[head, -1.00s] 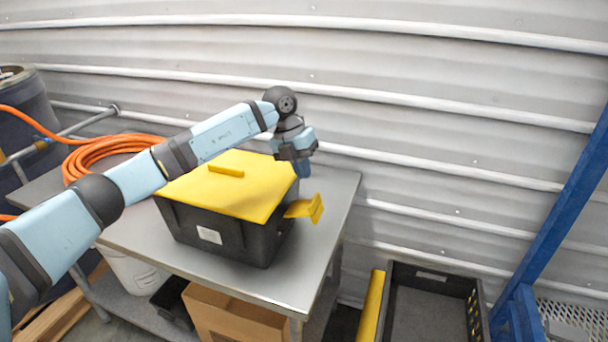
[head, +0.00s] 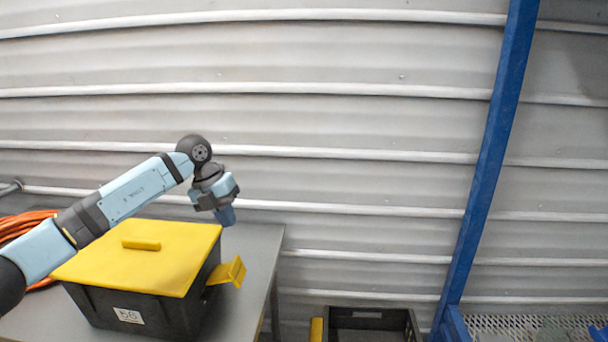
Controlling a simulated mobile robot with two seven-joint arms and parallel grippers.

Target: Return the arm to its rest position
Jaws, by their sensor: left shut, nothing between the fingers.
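My left arm comes in from the left in the head view and reaches over a black hopper box (head: 140,312) with a yellow lid (head: 145,262). The lid lies flat on the box and has a small raised yellow handle. My left gripper (head: 227,216) is shut and empty. It points down, in view above the box's right end and the yellow chute (head: 228,272) that sticks out there. It appears apart from both. My right gripper is not in view.
The box stands on a grey metal table (head: 262,262). An orange hose (head: 22,228) lies behind it at left. A black crate (head: 370,320) is lower right, near a blue post (head: 485,165) and a perforated surface (head: 540,325). A ribbed metal wall closes the back.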

